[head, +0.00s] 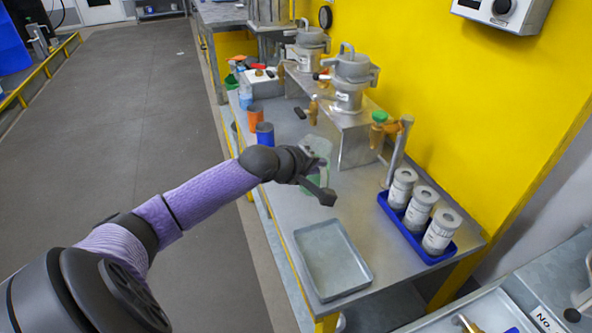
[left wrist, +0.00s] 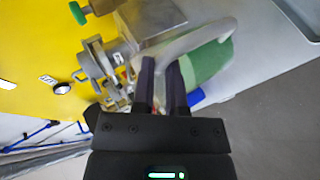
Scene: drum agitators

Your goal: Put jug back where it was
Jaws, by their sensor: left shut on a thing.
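The jug (head: 318,148) is translucent with green contents, and it is partly hidden behind my left gripper (head: 325,183) in the head view. It is over the steel bench (head: 290,205), in front of the machine stand. In the left wrist view, the jug (left wrist: 208,62) appears tilted, with a pale handle between the dark fingers of my left gripper (left wrist: 163,70). The fingers are shut on that handle. I cannot tell whether the jug's base touches the bench. My right gripper is in neither view.
An empty metal tray (head: 331,262) lies at the bench's near end. A blue tray (head: 430,258) with three labelled cans stands by the yellow wall. Agitator machines (head: 350,85) stand on a raised steel stand. Orange and blue cups (head: 265,133) stand along the left edge.

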